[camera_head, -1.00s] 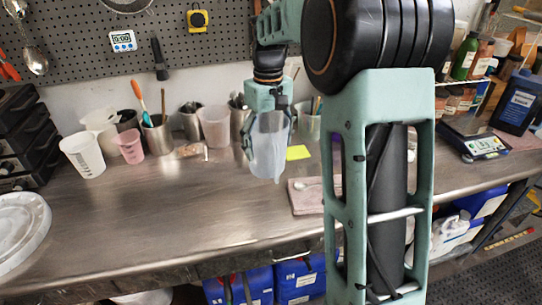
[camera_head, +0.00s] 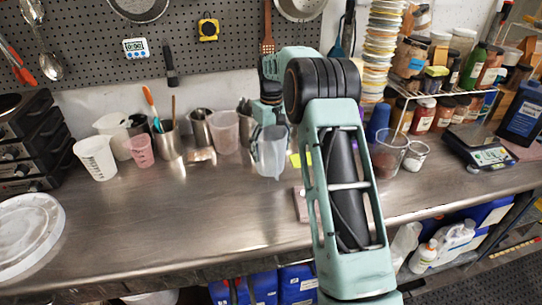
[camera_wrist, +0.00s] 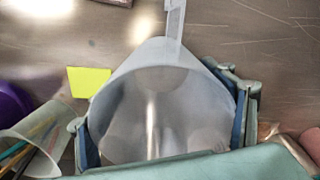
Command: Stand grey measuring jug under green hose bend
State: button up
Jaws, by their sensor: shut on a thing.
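A translucent grey measuring jug (camera_head: 271,155) is held upright over the bench. In the wrist view the jug (camera_wrist: 165,105) shows from above, looking into its wide mouth, with its handle at the top. My gripper (camera_head: 270,128) is shut on the jug's sides. In the wrist view my gripper's fingers (camera_wrist: 165,125) lie on both sides of the jug. I cannot tell whether its base touches the bench. I cannot make out a green hose bend in either view.
A steel bench (camera_head: 150,220) has clear room at left front. Behind the jug stand a pink-tinted beaker (camera_head: 224,132) and metal tool cups (camera_head: 168,145). A yellow note (camera_wrist: 88,82) lies beside the jug. Glass cups (camera_head: 389,150) and a scale (camera_head: 478,148) stand to the right.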

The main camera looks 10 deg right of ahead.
aim_at(271, 158)
jog(key=shift+w+f, duration=0.4)
jog(key=shift+f, duration=1.65)
jog(key=shift+f, duration=0.2)
jog(key=o, duration=1.8)
jog(key=shift+c, duration=0.2)
jog(key=shift+r, duration=0.15)
